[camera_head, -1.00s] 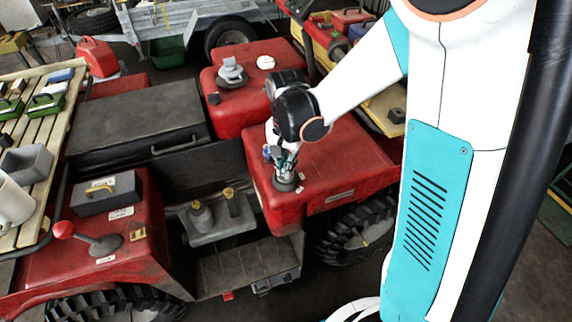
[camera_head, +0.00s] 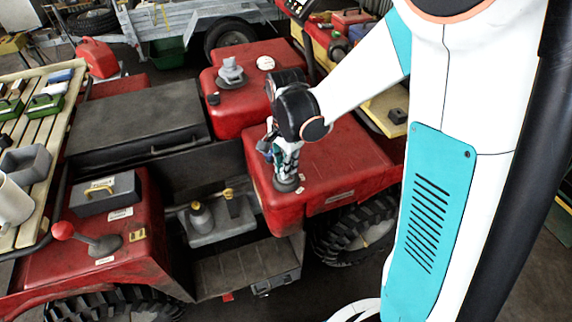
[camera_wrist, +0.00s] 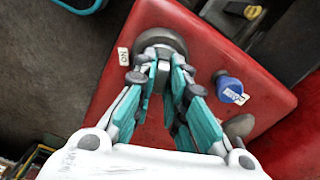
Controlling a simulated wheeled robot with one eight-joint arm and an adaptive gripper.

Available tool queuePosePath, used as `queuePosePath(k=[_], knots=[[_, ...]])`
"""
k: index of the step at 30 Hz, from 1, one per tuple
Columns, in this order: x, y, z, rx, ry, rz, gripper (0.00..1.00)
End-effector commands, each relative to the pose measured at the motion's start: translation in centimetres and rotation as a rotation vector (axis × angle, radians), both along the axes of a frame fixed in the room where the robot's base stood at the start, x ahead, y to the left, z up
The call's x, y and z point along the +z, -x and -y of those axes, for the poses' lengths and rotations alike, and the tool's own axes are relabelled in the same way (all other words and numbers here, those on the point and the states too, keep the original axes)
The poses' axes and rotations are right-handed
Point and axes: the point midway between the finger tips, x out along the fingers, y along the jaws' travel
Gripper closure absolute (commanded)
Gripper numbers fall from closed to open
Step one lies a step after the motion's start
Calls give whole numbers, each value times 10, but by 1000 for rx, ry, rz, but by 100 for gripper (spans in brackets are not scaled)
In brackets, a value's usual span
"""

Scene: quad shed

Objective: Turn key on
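The key switch has a round dark grey base (camera_head: 287,185) on the red right-hand body panel (camera_head: 325,160). In the wrist view the base (camera_wrist: 160,41) is partly covered by my fingertips, and a white ON label (camera_wrist: 123,56) lies left of it. My gripper (camera_head: 287,177) points down onto the switch. In the wrist view my gripper (camera_wrist: 164,72) has its teal fingers drawn together on the grey key (camera_wrist: 163,76), which is mostly hidden between them.
A blue knob (camera_wrist: 230,88) with a white label stands right of my fingers. A red-knobbed lever (camera_head: 63,230), a grey box with a yellow handle (camera_head: 105,193) and a slatted wooden table (camera_head: 38,150) are at left. A footwell (camera_head: 245,265) lies between the red panels.

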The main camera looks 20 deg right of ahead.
Motion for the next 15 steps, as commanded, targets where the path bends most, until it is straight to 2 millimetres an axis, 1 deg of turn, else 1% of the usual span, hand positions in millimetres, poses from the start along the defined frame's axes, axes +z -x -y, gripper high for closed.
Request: queuePosePath(k=[11,15], knots=[[1,0,0,2,0,0,72],[7,0,0,2,0,0,72]])
